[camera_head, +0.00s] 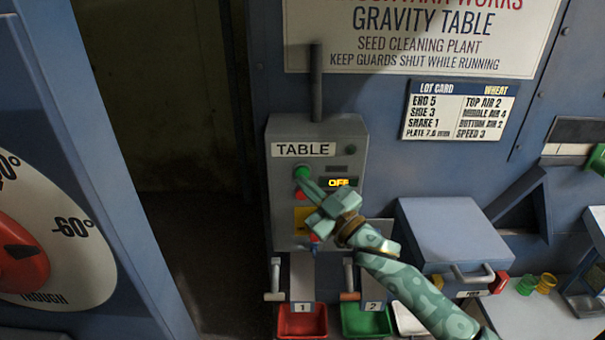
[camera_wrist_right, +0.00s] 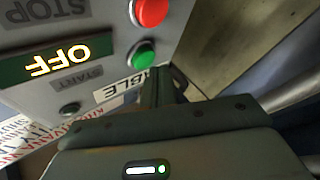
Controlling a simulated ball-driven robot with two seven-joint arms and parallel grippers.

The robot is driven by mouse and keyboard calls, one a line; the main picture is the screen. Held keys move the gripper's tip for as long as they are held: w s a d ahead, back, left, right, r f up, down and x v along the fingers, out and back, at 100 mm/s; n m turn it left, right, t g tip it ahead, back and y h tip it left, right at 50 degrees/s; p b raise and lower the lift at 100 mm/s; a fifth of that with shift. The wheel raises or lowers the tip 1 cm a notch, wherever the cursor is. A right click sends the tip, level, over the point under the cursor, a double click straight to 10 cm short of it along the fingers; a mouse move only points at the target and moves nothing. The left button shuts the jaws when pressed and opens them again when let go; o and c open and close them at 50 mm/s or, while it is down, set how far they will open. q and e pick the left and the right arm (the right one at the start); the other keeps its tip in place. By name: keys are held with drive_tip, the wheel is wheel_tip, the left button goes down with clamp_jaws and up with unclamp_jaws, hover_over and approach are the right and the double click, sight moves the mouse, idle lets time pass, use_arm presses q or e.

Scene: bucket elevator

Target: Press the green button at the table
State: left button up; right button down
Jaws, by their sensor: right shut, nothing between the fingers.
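The green button (camera_head: 301,173) is on the grey control box labelled TABLE (camera_head: 273,225), above a red button (camera_head: 300,195) and left of a lit OFF display (camera_head: 342,183). My right gripper (camera_head: 306,181) is shut and empty, its tip in front of the box just at the lower edge of the green button; I cannot tell whether it touches. In the right wrist view the green button (camera_wrist_right: 142,55) stands out close beside the shut fingers (camera_wrist_right: 163,85), with the red button (camera_wrist_right: 151,12) above it and the OFF display (camera_wrist_right: 45,62) at left. My left gripper is not in view.
Below the box are two handled chutes, a red bin (camera_head: 302,321) and a green bin (camera_head: 366,322). A grey lidded box (camera_head: 445,228) with a handle stands at right. A large dial (camera_head: 50,235) is at far left, and a dark doorway opens between.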

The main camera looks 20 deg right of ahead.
drive_tip(key=shift+w+d, duration=0.1)
drive_tip(key=shift+w, duration=0.25)
drive_tip(key=shift+w+d, duration=0.15)
drive_tip(key=shift+w, duration=0.25)
idle(0.7)
drive_tip(key=shift+s, duration=0.1)
drive_tip(key=shift+s+a+p, duration=0.25)
drive_tip(key=shift+s+p, duration=0.2)
drive_tip(key=shift+s, duration=0.3)
drive_tip(key=shift+s, duration=0.1)
drive_tip(key=s+p, duration=0.1)
drive_tip(key=s, duration=0.1)
drive_tip(key=s+a+p, duration=0.1)
drive_tip(key=s, duration=0.1)
drive_tip(key=shift+s+a, duration=0.2)
drive_tip(key=shift+s, duration=0.1)
idle(0.6)
